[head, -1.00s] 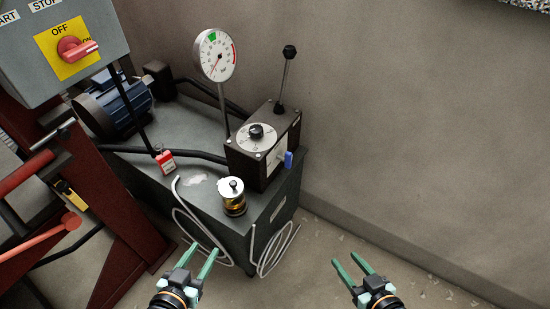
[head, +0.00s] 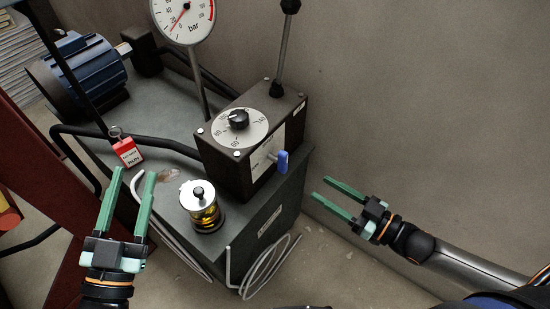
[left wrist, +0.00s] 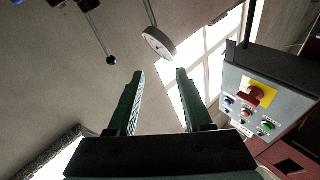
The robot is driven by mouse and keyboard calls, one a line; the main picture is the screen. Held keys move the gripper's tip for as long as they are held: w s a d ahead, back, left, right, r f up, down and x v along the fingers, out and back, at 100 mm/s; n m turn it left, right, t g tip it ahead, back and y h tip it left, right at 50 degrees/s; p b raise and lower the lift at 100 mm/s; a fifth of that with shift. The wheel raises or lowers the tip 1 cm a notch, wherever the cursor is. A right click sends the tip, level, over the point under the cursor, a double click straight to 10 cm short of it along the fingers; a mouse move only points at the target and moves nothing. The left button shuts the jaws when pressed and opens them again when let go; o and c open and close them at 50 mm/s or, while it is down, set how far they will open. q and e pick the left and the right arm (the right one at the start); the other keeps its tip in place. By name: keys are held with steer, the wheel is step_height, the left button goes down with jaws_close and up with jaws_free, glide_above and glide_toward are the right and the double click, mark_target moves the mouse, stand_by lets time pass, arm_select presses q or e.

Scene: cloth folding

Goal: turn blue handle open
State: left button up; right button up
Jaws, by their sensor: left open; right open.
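The blue handle (head: 282,162) sticks out from the right-hand face of a dark box (head: 232,165) on the grey cabinet in the head view. My right gripper (head: 326,193) is open and empty, to the right of the blue handle and a little lower in the picture, apart from it. My left gripper (head: 134,177) is open and empty at the left, in front of the cabinet. In the left wrist view my left gripper's fingers (left wrist: 157,78) are spread with nothing between them. The blue handle is not clearly seen there.
A black-knobbed lever (head: 286,45) rises from the box. A gauge (head: 185,15) stands behind it. White hoses (head: 270,268) hang below. Floor and wall at right are clear.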

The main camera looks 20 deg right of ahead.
mark_target(287, 166)
steer(key=shift+y, duration=0.3)
steer(key=b+x, duration=0.2)
steer(key=x, duration=0.5)
steer(key=shift+w+d, duration=0.15)
steer(key=shift+w, duration=0.05)
steer(key=b+x, duration=0.1)
steer(key=x, duration=0.3)
steer(key=shift+w+a+f, duration=0.15)
steer(key=shift+w+a, duration=0.05)
steer(key=shift+w, duration=0.1)
arm_select(q)
steer(key=s+d+r+m+t+h, duration=0.1)
steer(key=s+r+m+t+h, duration=0.1)
steer(key=s+r+m+h, duration=0.4)
steer(key=shift+s+d+r+h, duration=0.2)
steer(key=shift+r+h, duration=0.6)
steer(key=shift+r, duration=1.1)
arm_select(e)
steer(key=shift+w+a, duration=0.35)
steer(key=shift+w, duration=0.05)
steer(key=shift+c, duration=0.3)
jaws_close()
